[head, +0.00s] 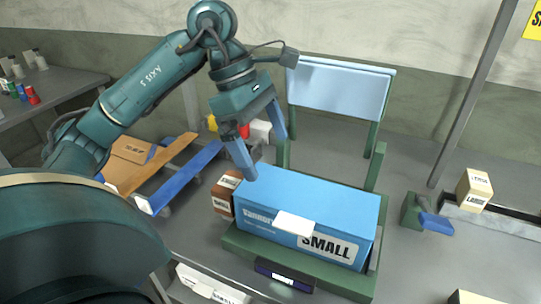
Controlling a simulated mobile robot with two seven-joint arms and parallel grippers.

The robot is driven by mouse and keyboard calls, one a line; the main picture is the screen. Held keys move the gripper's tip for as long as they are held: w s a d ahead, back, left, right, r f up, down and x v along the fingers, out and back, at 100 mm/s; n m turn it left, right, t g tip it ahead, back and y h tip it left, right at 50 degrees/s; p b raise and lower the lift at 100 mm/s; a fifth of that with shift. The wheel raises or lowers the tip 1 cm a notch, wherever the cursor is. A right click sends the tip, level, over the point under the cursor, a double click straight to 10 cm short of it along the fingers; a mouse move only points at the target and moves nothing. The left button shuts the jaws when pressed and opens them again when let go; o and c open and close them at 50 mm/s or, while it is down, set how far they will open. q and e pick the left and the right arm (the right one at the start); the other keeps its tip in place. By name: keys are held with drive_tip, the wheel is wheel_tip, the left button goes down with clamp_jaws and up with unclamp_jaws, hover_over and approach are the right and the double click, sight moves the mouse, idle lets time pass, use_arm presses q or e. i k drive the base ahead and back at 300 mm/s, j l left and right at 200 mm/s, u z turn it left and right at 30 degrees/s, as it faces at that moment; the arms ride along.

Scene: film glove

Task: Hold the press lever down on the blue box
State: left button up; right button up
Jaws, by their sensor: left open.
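The blue box (310,195) sits in a green cradle (245,245) on the grey table, with a "SMALL" label and a white tab on its front. Behind it, a light blue panel (340,88) stands raised on green posts; it may be the press lever, but I cannot tell for sure. My left gripper (262,151) is open and empty, its fingers pointing down near the box's back left corner. I cannot tell whether a fingertip touches the box. My right gripper is out of view.
A small green bracket with a blue paddle (435,225) stands right of the cradle. A brown carton (224,195) is at the box's left end. Blue and orange boards (180,180) lie left. A small carton (474,188) stands at right, near a grey post (473,95).

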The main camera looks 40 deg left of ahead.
sight(428, 220)
drive_tip(key=k, duration=1)
